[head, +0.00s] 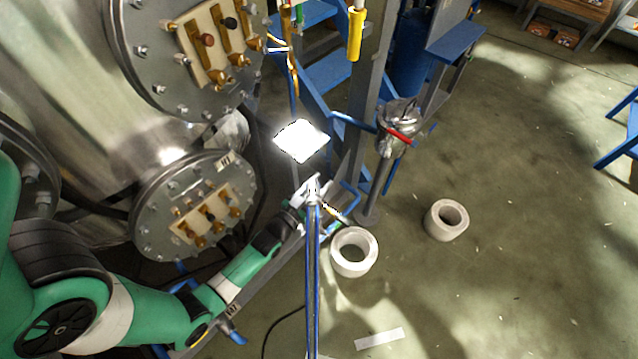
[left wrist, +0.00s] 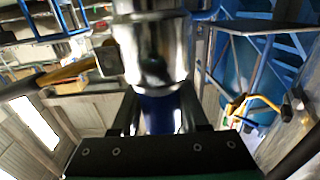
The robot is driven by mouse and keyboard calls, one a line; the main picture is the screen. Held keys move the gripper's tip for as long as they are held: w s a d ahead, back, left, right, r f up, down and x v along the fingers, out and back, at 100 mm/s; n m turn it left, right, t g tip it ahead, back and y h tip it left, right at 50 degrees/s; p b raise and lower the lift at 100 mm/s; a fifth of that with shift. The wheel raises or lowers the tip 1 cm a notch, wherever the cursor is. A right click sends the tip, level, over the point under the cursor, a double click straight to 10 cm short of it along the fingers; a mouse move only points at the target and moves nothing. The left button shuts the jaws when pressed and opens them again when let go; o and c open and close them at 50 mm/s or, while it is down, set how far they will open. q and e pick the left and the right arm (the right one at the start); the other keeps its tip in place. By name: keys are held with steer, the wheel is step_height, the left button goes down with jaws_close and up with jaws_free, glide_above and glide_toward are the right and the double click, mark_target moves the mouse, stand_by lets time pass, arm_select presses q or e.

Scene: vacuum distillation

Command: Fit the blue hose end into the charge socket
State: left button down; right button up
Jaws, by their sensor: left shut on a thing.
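My left gripper (head: 311,190) is shut on the blue hose end, at the end of the green arm that comes in from the left. In the left wrist view the hose end (left wrist: 152,55) is a shiny metal coupling with a blue part (left wrist: 158,113) below it, between the fingers. In the head view the gripper and hose end are small, and their exact contact is hard to see. I cannot single out the charge socket with certainty in either view. My right gripper is not in view.
Large steel flanges with brass terminals (head: 197,212) stand at the left. A metal pot with a red handle (head: 397,132) stands right of my gripper. Two pale rings (head: 354,252) (head: 446,220) lie on the floor. A long blue-edged bar (head: 313,285) runs below the gripper.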

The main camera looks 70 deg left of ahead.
arm_select(q)
steer(key=shift+c, duration=1.7)
jaws_free()
steer(key=shift+s, duration=0.1)
steer(key=shift+s+d+p, duration=0.2)
steer(key=shift+s+p, duration=0.1)
steer(key=p+v, duration=0.3)
steer(key=v, duration=0.7)
steer(key=shift+s+d, duration=0.2)
steer(key=shift+s, duration=0.05)
